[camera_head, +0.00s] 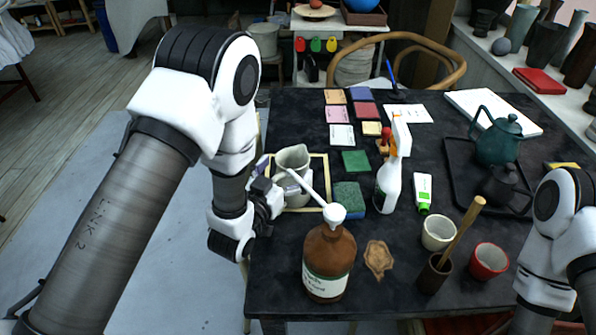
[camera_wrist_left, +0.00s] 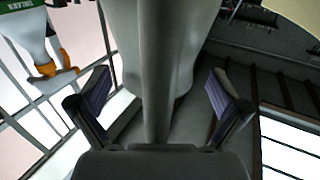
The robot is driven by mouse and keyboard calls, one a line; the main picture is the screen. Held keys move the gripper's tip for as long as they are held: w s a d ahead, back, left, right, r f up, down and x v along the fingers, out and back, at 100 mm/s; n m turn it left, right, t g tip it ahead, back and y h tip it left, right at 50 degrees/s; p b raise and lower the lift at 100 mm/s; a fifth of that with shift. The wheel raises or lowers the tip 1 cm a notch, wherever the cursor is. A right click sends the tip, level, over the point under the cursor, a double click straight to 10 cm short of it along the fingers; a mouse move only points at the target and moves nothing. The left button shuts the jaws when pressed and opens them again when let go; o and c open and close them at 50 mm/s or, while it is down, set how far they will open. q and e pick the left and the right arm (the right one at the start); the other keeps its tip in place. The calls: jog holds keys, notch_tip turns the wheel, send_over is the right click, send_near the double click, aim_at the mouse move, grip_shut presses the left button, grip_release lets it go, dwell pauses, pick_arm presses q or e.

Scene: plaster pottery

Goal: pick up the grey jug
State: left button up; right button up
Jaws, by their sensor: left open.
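The grey jug (camera_head: 293,158) stands near the left edge of the dark table, inside a thin pale square frame (camera_head: 326,172). My left gripper (camera_head: 270,188) is at the jug's left and near side, and hides part of it. In the left wrist view the jug (camera_wrist_left: 185,50) fills the upper middle, with a vertical grey strip, which looks like its handle, between the fingers. My left gripper (camera_wrist_left: 158,105) is open there, one finger on each side, with gaps showing. My right arm shows at the right, but its gripper is out of view.
A brown pump bottle (camera_head: 329,262) stands near the jug, its long spout reaching toward it. A blue-green sponge (camera_head: 349,199), a white spray bottle (camera_head: 388,185) and a green tile (camera_head: 356,161) are to the right. A tray (camera_head: 460,170) holds a teal teapot (camera_head: 497,140).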

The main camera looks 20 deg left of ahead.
pick_arm(q)
jog(key=shift+s+r, duration=0.3)
jog(key=shift+s, duration=0.2)
jog(key=shift+s+r, duration=0.15)
jog(key=shift+s, duration=0.05)
jog(key=c, duration=0.5)
jog(key=shift+w+f, duration=0.25)
jog(key=shift+w, duration=0.05)
grip_shut()
jog(key=shift+s, duration=0.1)
pick_arm(e)
jog(key=shift+s+r, duration=0.15)
jog(key=shift+s, duration=0.2)
pick_arm(q)
jog(key=shift+r, duration=0.3)
